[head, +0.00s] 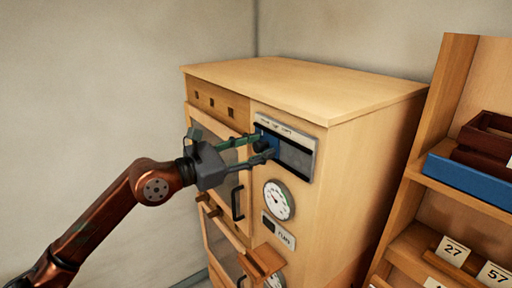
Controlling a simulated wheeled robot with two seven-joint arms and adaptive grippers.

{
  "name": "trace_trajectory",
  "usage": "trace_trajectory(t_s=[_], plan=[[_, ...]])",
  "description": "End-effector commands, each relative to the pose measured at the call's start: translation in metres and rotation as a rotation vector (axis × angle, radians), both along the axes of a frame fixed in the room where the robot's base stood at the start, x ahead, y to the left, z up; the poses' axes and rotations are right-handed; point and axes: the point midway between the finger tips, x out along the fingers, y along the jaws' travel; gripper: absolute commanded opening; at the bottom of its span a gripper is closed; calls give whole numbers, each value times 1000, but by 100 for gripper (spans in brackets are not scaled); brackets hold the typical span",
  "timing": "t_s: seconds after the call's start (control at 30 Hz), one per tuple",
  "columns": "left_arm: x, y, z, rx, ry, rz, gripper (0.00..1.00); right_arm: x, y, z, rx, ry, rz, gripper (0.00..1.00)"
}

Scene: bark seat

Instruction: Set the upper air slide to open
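The upper air slide (296,158) is a grey metal plate with a dark slot, high on the front of a wooden cabinet. Lettering above the slot is too small to read surely. A blue slider piece with a dark knob (263,145) is at the slot's left end. My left gripper (265,148) reaches in from the left, its two fingertips at the knob, one above and one below. They partly hide the knob and the slider, and I cannot tell whether they press on it. My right gripper is not in view.
The wooden cabinet (365,150) has a glazed door with a black handle (237,203) below my gripper. A round dial (279,200) and a small label plate (278,231) sit under the slide. A shelf (440,185) with a blue box (466,181) and number cards stands at right.

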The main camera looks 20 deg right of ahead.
Motion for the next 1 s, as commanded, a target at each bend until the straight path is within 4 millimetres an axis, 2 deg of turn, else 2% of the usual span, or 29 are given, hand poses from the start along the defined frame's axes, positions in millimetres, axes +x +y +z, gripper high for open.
trace_trajectory(t_s=[0.07,0.57,1.0], plan=[[0,0,0,0,0,0,35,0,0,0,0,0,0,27],[0,1,0,0,1,0,0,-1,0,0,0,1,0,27],[-4,-3,0,0,0,-5,0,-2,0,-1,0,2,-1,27]])
